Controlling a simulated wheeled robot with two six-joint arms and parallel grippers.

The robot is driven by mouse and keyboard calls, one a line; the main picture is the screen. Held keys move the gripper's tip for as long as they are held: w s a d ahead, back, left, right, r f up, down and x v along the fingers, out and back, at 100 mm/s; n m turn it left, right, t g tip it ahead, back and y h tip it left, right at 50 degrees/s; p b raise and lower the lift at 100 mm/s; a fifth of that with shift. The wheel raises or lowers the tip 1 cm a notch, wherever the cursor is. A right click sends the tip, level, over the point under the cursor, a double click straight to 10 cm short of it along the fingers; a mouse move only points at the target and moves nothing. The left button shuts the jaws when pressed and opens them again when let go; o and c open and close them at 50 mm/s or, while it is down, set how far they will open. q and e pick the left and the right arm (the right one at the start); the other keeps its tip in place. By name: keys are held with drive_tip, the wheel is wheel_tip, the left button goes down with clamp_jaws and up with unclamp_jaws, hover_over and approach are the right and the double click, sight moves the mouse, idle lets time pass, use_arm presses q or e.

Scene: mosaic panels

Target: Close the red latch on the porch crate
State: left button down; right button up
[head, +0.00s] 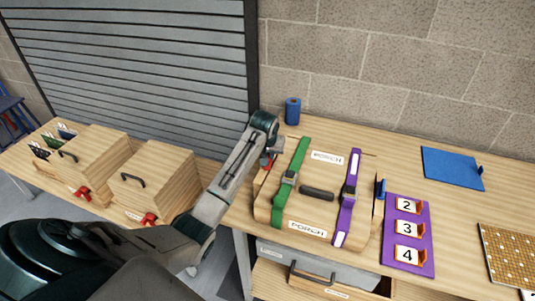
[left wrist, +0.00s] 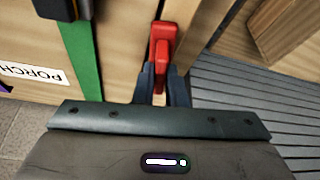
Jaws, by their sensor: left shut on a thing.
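The porch crate (head: 320,178) is a wooden box with PORCH labels, standing on the bench right of centre in the head view. Its wood and label also show in the left wrist view (left wrist: 120,45). The red latch (left wrist: 161,45) is on the crate's left side, upright in the wrist view; in the head view only a bit of red (head: 267,158) shows beside my gripper. My left gripper (head: 270,152) reaches that side from the left. Its fingers (left wrist: 160,84) are shut on the latch's lower end. Whether the latch is fully closed cannot be told. My right gripper is not visible.
A green strap (head: 291,183) and a purple strap (head: 347,197) cross the crate beside a dark handle (head: 317,193). Two wooden boxes with red latches (head: 82,194) stand left. A blue roll (head: 293,111) stands behind. A purple numbered panel (head: 409,240) lies right.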

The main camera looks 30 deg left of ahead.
use_arm(q)
drive_tip(key=n, duration=0.1)
drive_tip(key=n+y, duration=0.1)
drive_tip(key=n, duration=0.1)
drive_tip(key=d+n+g, duration=0.1)
drive_tip(key=shift+w, duration=0.35)
drive_tip(key=n, duration=0.2)
drive_tip(key=n+g+y, duration=0.1)
drive_tip(key=n, duration=0.1)
drive_tip(key=w+n, duration=0.1)
drive_tip(key=n, duration=0.1)
drive_tip(key=shift+d+r+g+y, duration=0.1)
drive_tip(key=shift+d+g+y, duration=0.1)
drive_tip(key=shift+g+y, duration=0.1)
drive_tip(key=n, duration=0.2)
drive_tip(key=w+n+g+b, duration=0.1)
drive_tip(key=n, duration=0.1)
drive_tip(key=shift+g, duration=0.3)
drive_tip(key=shift+w+n+g+b, duration=0.15)
drive_tip(key=shift+n+g+b, duration=0.3)
drive_tip(key=shift+n, duration=0.65)
drive_tip(key=c, duration=1.5)
unclamp_jaws()
